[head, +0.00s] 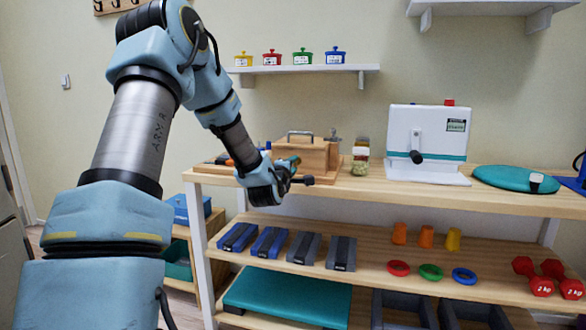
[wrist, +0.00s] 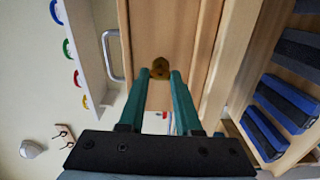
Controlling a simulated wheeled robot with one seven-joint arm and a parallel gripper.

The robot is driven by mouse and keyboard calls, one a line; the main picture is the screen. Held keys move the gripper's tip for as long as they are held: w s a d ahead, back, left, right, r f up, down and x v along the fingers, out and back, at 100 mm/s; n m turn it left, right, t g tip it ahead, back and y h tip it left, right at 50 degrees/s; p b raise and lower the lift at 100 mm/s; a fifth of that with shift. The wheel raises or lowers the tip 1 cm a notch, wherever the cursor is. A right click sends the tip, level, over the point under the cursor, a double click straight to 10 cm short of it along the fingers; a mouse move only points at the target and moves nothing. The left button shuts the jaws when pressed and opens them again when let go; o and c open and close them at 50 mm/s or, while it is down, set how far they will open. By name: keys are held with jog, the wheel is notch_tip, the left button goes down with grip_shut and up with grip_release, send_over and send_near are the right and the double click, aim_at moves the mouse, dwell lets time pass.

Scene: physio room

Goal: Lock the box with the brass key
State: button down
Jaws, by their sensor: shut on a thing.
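The wooden box (head: 318,154) with a metal handle on top stands on the upper shelf of the rack; its lid looks down. In the wrist view its wooden face (wrist: 165,28) fills the middle and the handle shows at left. My gripper (head: 293,161) is in front of the box. In the wrist view the teal fingers of my gripper (wrist: 160,78) are shut on the brass key (wrist: 160,67), of which only a small rounded brass part shows against the box face. The fingers hide the rest, and I cannot tell how far it sits in the lock.
Jars (head: 361,158) stand right of the box, then a white machine (head: 405,130) and a teal cushion (head: 513,179). Blue and grey blocks (head: 270,243) lie on the shelf below. A wall shelf (head: 300,69) holds small coloured pots. The front shelf strip right of my gripper is clear.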

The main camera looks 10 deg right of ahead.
jog(key=shift+n, duration=0.4)
jog(key=c, duration=0.6)
grip_release()
jog(key=v, duration=1)
jog(key=shift+s+a+b, duration=0.15)
jog(key=shift+s+b, duration=0.25)
